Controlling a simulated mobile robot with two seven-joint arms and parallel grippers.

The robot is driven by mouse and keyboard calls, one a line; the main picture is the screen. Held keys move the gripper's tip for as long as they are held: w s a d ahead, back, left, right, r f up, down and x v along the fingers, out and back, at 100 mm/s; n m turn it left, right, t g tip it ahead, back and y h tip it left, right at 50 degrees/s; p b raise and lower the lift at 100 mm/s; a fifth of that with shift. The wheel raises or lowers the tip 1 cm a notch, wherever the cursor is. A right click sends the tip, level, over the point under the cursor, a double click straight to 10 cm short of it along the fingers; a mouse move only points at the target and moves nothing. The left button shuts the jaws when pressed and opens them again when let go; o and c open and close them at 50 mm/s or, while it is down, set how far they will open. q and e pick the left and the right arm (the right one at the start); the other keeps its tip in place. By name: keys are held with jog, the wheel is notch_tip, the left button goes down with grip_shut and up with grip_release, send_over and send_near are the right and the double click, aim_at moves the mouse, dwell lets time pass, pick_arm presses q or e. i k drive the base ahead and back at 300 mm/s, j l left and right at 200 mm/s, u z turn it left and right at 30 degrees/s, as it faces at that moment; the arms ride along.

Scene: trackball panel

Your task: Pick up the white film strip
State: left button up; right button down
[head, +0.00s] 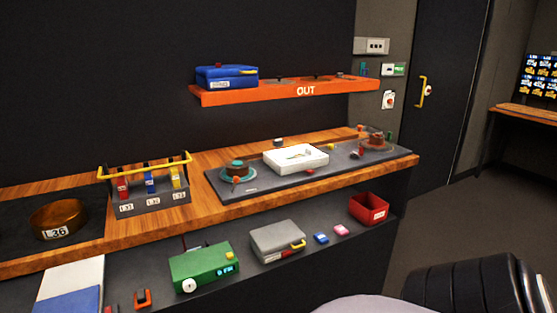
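I cannot make out a white film strip for certain in the head view. Neither of my grippers is in view, so nothing shows as held.
A yellow-handled rack (150,190) and a brass bowl (60,219) stand left. The lower shelf holds a green device (203,267), a grey case (277,241) and a red bin (368,208). An orange OUT shelf (330,90) hangs above.

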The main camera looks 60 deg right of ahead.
aim_at(308, 152)
jog(key=z, duration=1.95)
jog(key=i+l+u, duration=0.65)
jog(key=i+l, duration=0.2)
